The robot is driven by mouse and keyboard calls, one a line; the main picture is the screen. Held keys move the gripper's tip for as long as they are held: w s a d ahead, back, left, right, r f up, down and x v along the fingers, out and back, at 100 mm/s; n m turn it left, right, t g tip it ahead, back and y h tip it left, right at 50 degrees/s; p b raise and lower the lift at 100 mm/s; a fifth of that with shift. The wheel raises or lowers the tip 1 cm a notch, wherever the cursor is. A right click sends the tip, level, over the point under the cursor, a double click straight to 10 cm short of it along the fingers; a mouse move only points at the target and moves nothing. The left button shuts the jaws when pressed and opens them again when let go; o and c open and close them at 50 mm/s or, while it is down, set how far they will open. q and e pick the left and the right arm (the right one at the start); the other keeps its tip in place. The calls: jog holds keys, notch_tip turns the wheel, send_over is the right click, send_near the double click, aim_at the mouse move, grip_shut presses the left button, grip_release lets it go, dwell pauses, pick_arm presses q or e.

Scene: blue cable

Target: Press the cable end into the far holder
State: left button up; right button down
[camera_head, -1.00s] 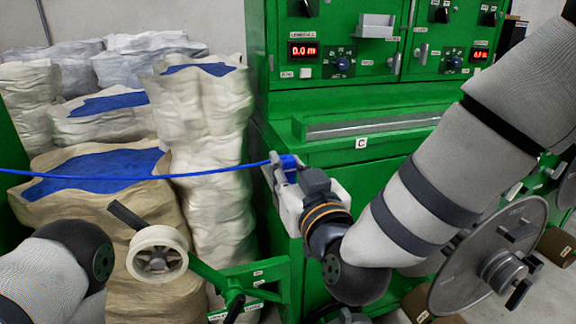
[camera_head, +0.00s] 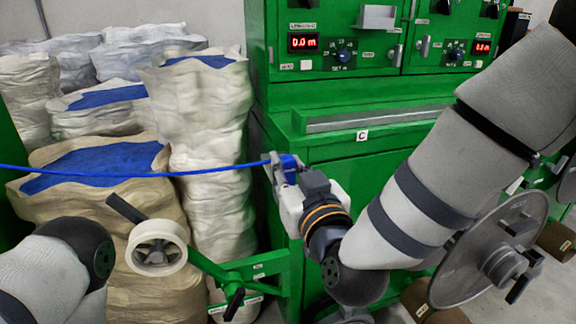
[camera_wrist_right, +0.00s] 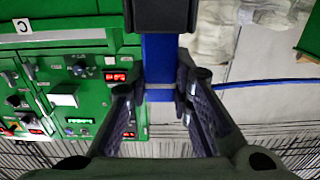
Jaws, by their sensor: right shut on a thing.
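The thin blue cable (camera_head: 120,174) runs from the left edge of the head view, nearly level and slightly sagging, to my right gripper (camera_head: 280,170). The gripper is beside the green cabinet's left front corner, its fingers closed around the cable end. In the right wrist view, the cable (camera_wrist_right: 265,82) comes in from the right to my right gripper (camera_wrist_right: 160,95). An upright blue piece (camera_wrist_right: 159,60) shows between and beyond the fingertips, below a dark block (camera_wrist_right: 160,14). I cannot tell whether this is the far holder. The fingers hide the cable's tip. My left gripper is out of view.
The green cabinet (camera_head: 400,185) with displays and knobs stands behind my right arm. Pale sacks with blue patches (camera_head: 95,165) fill the left. A white spool (camera_head: 157,247) on a green bracket is in front; a grey reel (camera_head: 490,260) is at lower right.

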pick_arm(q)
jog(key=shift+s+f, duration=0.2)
pick_arm(e)
jog(key=shift+f, duration=0.55)
jog(key=c, duration=1.3)
grip_release()
jog(key=shift+c, duration=0.2)
jog(key=shift+r+p+v, duration=0.2)
jog(key=shift+p+v, duration=0.2)
jog(key=shift+v, duration=0.85)
pick_arm(q)
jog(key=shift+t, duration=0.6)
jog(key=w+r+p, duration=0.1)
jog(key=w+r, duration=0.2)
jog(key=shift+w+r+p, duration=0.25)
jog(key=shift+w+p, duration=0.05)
jog(key=shift+p, duration=0.1)
pick_arm(e)
jog(key=v, duration=0.5)
jog(key=shift+s+d+f, duration=0.1)
jog(key=shift+s+f, duration=0.05)
jog(key=shift+s, duration=0.1)
